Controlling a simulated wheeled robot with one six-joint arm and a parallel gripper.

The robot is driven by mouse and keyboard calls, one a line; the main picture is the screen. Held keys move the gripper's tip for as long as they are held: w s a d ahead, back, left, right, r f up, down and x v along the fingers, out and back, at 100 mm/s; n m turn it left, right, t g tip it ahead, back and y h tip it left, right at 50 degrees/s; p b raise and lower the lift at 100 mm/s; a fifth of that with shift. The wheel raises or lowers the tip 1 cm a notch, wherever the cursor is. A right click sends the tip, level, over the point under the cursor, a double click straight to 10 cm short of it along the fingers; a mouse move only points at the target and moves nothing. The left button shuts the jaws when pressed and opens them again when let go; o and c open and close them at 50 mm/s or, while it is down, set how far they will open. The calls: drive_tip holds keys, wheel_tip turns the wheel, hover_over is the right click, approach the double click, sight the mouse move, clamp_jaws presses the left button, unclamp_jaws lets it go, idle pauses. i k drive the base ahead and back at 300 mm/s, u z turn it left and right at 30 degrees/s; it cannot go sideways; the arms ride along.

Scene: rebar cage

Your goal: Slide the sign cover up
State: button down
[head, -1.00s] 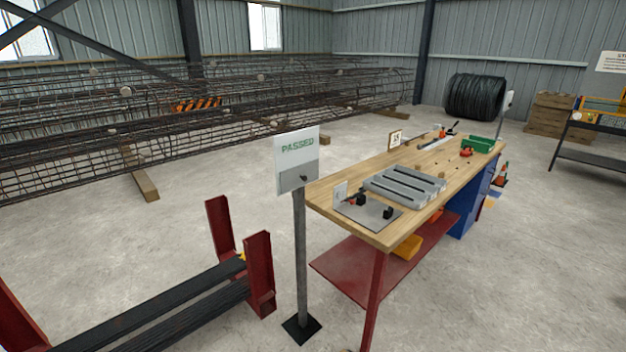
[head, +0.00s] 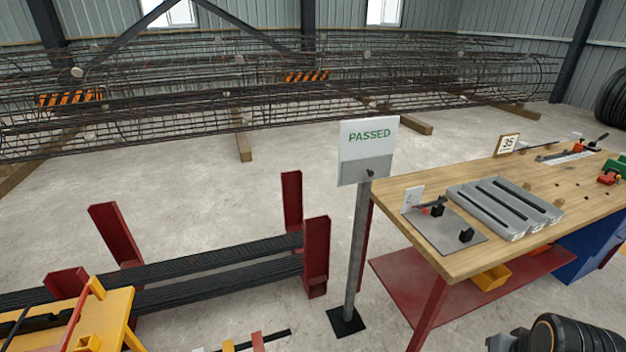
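The sign (head: 369,136) is a white board on a grey post (head: 357,250) with a black square foot. Its upper half shows the green word PASSED. The sign cover (head: 366,171) is a grey plate over the lower half of the board, with a small dark knob (head: 371,173) on it. My gripper cannot be made out; a dark rounded part at the bottom right edge seems to be my arm, well apart from the sign.
A wooden workbench (head: 455,262) with grey slotted blocks (head: 503,206) stands just right of the sign. A red rack (head: 316,256) holding dark bars is on the left. A yellow stand (head: 105,315) is at lower left. Rebar cages (head: 200,95) lie behind, with bare floor between.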

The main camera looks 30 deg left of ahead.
sight(355, 171)
drive_tip(key=u, duration=0.95)
drive_tip(key=i, duration=0.85)
drive_tip(key=u, duration=0.7)
